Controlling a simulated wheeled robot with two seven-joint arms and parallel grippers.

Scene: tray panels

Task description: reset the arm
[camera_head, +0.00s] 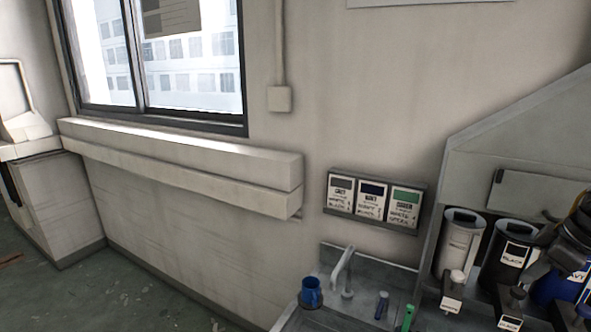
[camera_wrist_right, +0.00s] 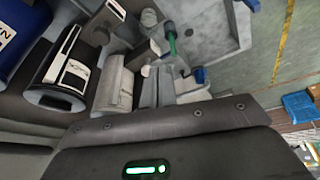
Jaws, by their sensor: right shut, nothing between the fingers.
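My right arm comes in at the right edge of the head view, a dark shape in front of the blue canister (camera_head: 553,288). Its fingers are hard to make out there. In the right wrist view my right gripper (camera_wrist_right: 157,80) is shut and empty, with its fingers close together near the middle of the picture. The white canister (camera_wrist_right: 113,85) and the black canister (camera_wrist_right: 68,75) are to the left of it in that view. My left gripper is in neither view.
Blue and green handled tools stand by the sink. Three labelled panels (camera_head: 374,201) hang on the wall.

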